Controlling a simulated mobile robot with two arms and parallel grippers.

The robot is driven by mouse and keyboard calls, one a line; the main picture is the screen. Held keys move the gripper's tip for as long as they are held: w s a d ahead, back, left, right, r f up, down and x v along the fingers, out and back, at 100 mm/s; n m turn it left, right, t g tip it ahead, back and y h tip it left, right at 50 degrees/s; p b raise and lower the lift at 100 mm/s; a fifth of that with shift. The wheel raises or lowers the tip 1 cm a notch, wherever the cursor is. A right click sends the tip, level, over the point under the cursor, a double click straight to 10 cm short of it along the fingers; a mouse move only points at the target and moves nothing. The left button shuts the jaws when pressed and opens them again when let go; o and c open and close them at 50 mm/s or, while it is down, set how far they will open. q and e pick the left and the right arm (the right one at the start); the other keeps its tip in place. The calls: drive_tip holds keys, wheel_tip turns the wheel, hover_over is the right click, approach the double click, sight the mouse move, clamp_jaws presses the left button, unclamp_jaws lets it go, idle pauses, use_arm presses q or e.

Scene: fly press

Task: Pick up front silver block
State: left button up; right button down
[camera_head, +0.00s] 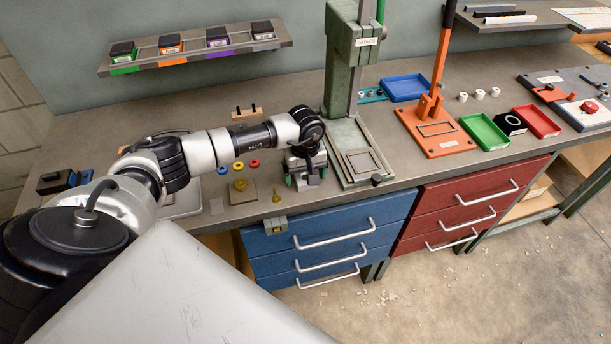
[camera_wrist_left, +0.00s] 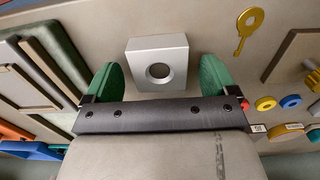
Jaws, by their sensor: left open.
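The silver block (camera_wrist_left: 144,54) shows in the left wrist view as a squarish metal piece with a round dark hole in the face toward me. It rests on the bench between the two green fingertips of my left gripper (camera_wrist_left: 160,80). Gaps show on both sides, so the fingers do not appear to touch it. In the head view the left gripper (camera_head: 305,178) is low over the front of the bench, left of the green press (camera_head: 349,60). There the gripper largely hides the block. I cannot make out a second silver block. My right gripper is not in view.
The press base (camera_head: 362,163) stands close right of the left gripper. A brown plate (camera_head: 238,197), a brass key-like piece (camera_head: 276,193) and coloured rings (camera_head: 238,165) lie to its left. Blue drawers (camera_head: 330,235) are below the bench edge. An orange stand (camera_head: 436,138) and trays are further right.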

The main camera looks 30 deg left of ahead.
use_arm(q)
drive_tip(key=c, duration=1.1)
